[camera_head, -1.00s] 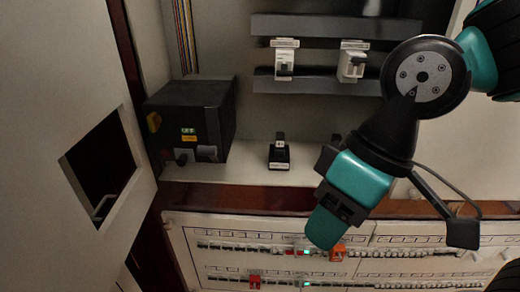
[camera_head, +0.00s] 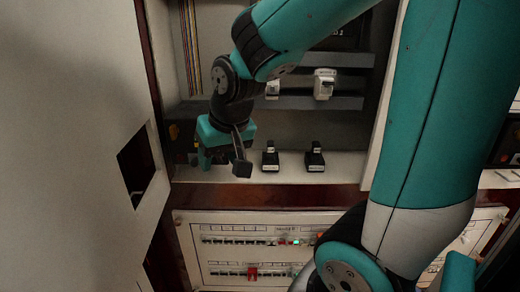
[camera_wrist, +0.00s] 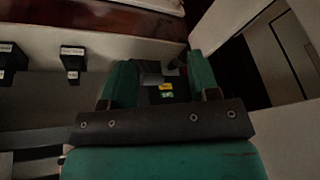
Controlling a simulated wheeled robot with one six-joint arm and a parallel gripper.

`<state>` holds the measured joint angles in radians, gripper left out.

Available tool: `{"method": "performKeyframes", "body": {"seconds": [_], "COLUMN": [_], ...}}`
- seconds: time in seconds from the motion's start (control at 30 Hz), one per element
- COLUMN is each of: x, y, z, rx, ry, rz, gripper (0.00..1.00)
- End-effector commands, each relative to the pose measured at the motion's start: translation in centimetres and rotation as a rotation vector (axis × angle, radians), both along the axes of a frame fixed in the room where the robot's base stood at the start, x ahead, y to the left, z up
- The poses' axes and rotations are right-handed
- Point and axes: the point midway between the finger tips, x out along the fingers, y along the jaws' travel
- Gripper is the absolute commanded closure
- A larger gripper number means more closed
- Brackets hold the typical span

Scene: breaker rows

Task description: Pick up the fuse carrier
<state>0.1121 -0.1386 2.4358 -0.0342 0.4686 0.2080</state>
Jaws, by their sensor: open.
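Two small black pieces with pale tops and label strips stand on the pale shelf, one at the left (camera_head: 270,159) and one at the right (camera_head: 315,160). Either may be the fuse carrier; I cannot tell which. My gripper (camera_head: 208,160) is left of both, low over the shelf, and holds nothing that I can see. In the wrist view my gripper (camera_wrist: 160,82) has its two teal fingers wide apart. A black box with a small green display (camera_wrist: 166,93) shows between them; contact cannot be told. The two labelled black pieces lie outside the fingers, at the left of the wrist view.
White modules (camera_head: 324,84) sit on the grey rail (camera_head: 345,103) above the shelf. A breaker panel (camera_head: 215,262) with several switches lies below, past the dark red ledge (camera_head: 300,198). A pale door panel with a square opening (camera_head: 137,170) stands close at the left.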

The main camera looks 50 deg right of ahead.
Motion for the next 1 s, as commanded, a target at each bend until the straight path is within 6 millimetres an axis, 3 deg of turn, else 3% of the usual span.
{"method": "performKeyframes", "body": {"seconds": [0.03, 0.1, 0.2, 0.3, 0.73, 1.0], "x": [0.9, 1.3, 1.0, 0.8, 3.8, 4.9], "y": [-4.2, -9.2, -14.1, -16.5, -20.3, -21.5], "z": [1.3, 2.1, 2.9, 2.8, -4.7, -6.9], "rx": [-0.040, -0.098, -0.161, -0.194, -0.196, -0.198], "ry": [-0.026, -0.063, -0.101, -0.117, -0.116, -0.122], "rz": [-0.158, -0.339, -0.511, -0.588, -0.594, -0.593], "gripper": [0.45, 0.45, 0.45, 0.45, 0.45, 0.45]}}
